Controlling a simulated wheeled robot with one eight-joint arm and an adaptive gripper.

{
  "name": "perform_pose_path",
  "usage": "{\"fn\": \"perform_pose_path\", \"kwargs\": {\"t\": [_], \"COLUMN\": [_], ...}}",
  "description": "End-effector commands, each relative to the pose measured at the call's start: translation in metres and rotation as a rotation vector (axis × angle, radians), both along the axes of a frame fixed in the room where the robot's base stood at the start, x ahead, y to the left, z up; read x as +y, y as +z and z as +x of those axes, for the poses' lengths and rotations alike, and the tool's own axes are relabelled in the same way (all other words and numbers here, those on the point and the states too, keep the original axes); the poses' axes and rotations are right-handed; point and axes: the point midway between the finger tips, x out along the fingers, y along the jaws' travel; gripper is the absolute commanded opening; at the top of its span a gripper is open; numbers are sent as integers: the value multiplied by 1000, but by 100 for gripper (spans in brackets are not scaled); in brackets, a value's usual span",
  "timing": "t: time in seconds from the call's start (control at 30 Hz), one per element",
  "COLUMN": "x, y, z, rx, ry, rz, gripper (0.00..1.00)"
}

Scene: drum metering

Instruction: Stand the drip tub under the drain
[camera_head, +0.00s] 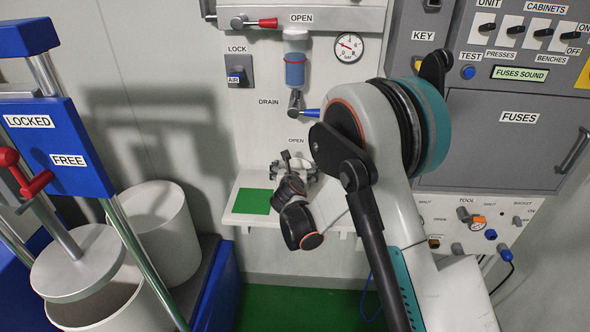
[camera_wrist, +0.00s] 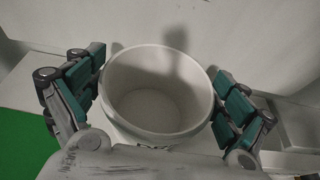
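The drip tub shows in the wrist view as a round white tub (camera_wrist: 158,92), empty, seen into from above. In the head view my gripper (camera_head: 297,172) is low at the shelf, below the drain (camera_head: 295,102), and my arm hides most of the tub. In the wrist view my gripper (camera_wrist: 160,85) has one finger on each side of the tub, with the fingertips at or very near its rim. I cannot tell whether they press on it. The tub's base is hidden, so I cannot tell whether it rests on the shelf.
The white shelf (camera_head: 238,214) carries a green square (camera_head: 256,201), left of my gripper. A blue drain handle (camera_head: 309,113) juts out above. A press (camera_head: 75,265) and a white bin (camera_head: 165,235) stand left. A grey fuse cabinet (camera_head: 520,145) stands right.

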Motion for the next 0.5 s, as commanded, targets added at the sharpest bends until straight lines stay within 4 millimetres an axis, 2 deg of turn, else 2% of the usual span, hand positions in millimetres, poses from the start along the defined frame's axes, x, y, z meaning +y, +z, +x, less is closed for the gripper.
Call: {"fn": "perform_pose_path", "kwargs": {"t": [0.5], "x": [0], "y": [6], "z": [-2], "rx": [0], "ry": [0], "rz": [0], "gripper": [100]}}
